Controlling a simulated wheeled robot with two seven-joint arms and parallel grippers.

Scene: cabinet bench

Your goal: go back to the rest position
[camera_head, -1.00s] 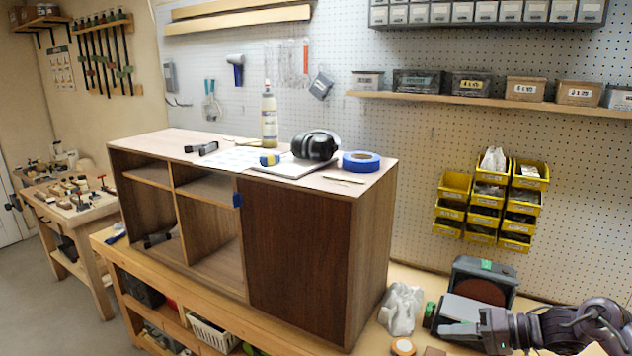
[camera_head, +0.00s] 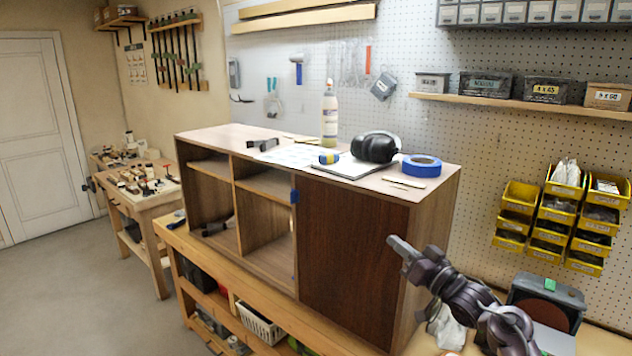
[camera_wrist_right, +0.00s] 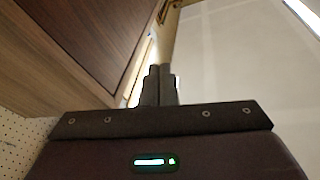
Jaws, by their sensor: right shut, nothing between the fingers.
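My right gripper (camera_head: 393,241) is shut and empty. In the head view it is raised in front of the right edge of the wooden cabinet (camera_head: 345,254), apart from it as far as I can tell. In the right wrist view its two fingers (camera_wrist_right: 160,70) lie side by side, with the cabinet's dark door (camera_wrist_right: 85,40) to the left. My left gripper is not in the head view.
The cabinet stands on a wooden bench (camera_head: 181,237). Earmuffs (camera_head: 376,147), blue tape (camera_head: 421,165) and a glue bottle (camera_head: 329,117) are on its top. A sander (camera_head: 545,300) stands at the right. Yellow bins (camera_head: 551,228) hang behind. The floor at left is clear.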

